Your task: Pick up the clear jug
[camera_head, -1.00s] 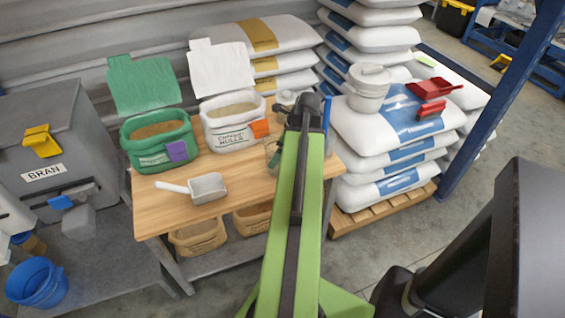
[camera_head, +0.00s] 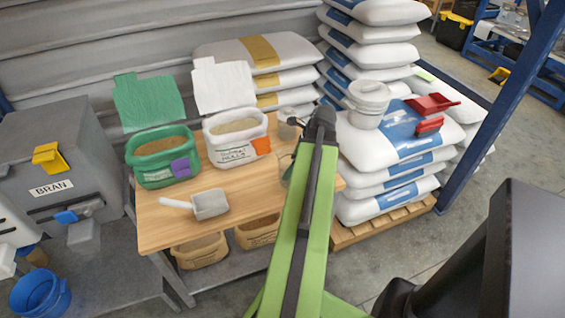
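A clear, see-through vessel that looks like the jug (camera_head: 285,166) stands on the right part of the wooden table (camera_head: 245,190). Only its left edge shows; my green arm hides the rest. A pale, cloudy jar (camera_head: 288,124) stands behind it, close to the dark far end of my arm. My arm reaches up over the right side of the table. My gripper's fingers are hidden behind the arm, so no contact with the jug can be seen.
A green tub (camera_head: 160,160), a white hulls bag (camera_head: 235,138) and a white scoop (camera_head: 210,204) are on the table. Stacked sacks (camera_head: 385,165) carry a white bucket (camera_head: 368,104) and red scoops (camera_head: 431,104). A blue post (camera_head: 492,120) stands right.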

